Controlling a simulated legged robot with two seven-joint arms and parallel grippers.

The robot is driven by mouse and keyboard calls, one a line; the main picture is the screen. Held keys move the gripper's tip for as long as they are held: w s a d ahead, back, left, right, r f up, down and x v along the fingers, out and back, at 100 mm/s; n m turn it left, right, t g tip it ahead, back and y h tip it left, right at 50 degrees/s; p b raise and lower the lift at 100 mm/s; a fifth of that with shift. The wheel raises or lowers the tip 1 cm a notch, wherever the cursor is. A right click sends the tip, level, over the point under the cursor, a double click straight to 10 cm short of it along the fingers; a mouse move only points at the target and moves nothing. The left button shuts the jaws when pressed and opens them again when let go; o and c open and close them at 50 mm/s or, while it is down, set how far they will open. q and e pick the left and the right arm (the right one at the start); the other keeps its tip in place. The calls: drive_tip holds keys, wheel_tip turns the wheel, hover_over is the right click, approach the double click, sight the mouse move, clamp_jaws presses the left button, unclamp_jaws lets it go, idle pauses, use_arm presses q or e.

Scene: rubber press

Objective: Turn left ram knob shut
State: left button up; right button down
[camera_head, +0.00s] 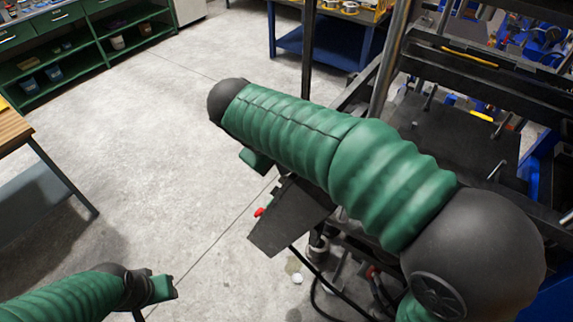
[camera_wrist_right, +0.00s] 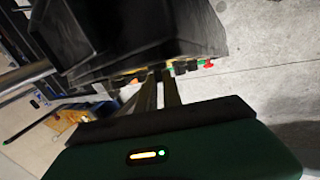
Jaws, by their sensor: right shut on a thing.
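The dark control box (camera_head: 290,215) of the press juts out below my right forearm, and its underside fills the top of the right wrist view (camera_wrist_right: 150,35). A row of small dark knobs (camera_wrist_right: 181,67) runs along its edge there. My right gripper (camera_wrist_right: 160,76) has its two fingers close together at the row, shut on a small dark knob mostly hidden by the tips. I cannot tell from the markings which knob it is or its turn angle. In the head view my arm hides these fingers. My left gripper (camera_head: 160,286) is low at the left, away from the press, its fingers not clear.
A red button (camera_wrist_right: 209,66) and a green one (camera_wrist_right: 202,61) sit beside the knobs. The black press frame (camera_head: 460,130) stands at the right. A wooden-topped bench (camera_head: 14,138) is at the left, green shelves (camera_head: 70,60) behind it. The floor between is clear.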

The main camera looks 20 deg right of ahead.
drive_tip(key=shift+s+a+f+m+t+h+b, duration=0.1)
drive_tip(key=shift+f+m+t+h+b, duration=0.15)
drive_tip(key=shift+h+b, duration=0.5)
drive_tip(key=shift+s+a+f+m+t+h+b, duration=0.1)
drive_tip(key=shift+m+t+h+b, duration=0.2)
drive_tip(key=shift+h+b, duration=0.4)
drive_tip(key=c, duration=1.8)
unclamp_jaws()
drive_tip(key=o, duration=0.3)
drive_tip(key=shift+a, duration=0.15)
drive_tip(key=shift+s+r, duration=0.1)
drive_tip(key=shift+r, duration=0.1)
